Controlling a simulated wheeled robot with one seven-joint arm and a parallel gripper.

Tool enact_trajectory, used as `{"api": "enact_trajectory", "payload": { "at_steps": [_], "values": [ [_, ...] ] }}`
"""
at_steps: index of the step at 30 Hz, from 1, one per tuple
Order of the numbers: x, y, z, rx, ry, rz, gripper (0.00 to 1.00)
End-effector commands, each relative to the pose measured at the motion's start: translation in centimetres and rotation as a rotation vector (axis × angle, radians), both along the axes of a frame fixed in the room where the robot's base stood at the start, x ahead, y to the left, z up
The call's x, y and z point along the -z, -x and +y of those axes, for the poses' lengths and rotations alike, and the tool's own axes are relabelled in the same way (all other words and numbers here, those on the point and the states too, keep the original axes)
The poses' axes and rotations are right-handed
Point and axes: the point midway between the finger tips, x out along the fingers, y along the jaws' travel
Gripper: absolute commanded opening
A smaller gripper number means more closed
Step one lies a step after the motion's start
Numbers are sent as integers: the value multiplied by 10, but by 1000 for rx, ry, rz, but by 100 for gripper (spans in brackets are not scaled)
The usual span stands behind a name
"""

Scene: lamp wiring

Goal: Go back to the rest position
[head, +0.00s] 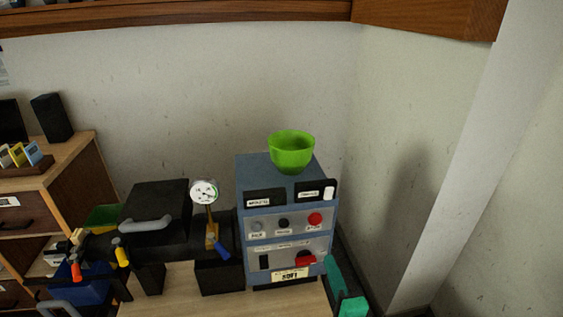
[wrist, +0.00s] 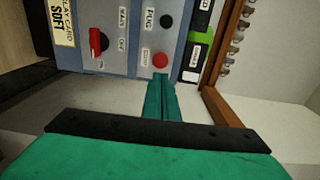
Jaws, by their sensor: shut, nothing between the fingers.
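My gripper (wrist: 162,82) shows in the wrist view as two green fingers pressed together, with nothing between them. Its tips are close to the edge of the blue control box (wrist: 140,66), near a red button (wrist: 160,60); I cannot tell whether they touch the box. In the head view, the green part of my gripper (head: 338,277) is low, just right of the blue control box (head: 285,236). The rest position itself is not marked in either view.
A green bowl (head: 292,152) stands on the box. A red knob (head: 305,258) is on its front. A black machine with a dial gauge (head: 204,192) stands to its left on the wooden table (head: 225,305). The wall (head: 440,130) is close behind and right.

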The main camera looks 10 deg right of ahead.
Motion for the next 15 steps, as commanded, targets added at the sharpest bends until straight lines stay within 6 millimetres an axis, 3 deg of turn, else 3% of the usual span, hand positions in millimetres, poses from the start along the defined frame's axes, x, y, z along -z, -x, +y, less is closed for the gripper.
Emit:
{"api": "enact_trajectory", "payload": {
  "at_steps": [4, 7, 15],
  "values": [
    [21, 8, 4, 21, 41, 24, 0],
    [47, 20, 15, 44, 108, 56, 0],
    [118, 71, 52, 84, 380, 150, 0]
  ]
}}
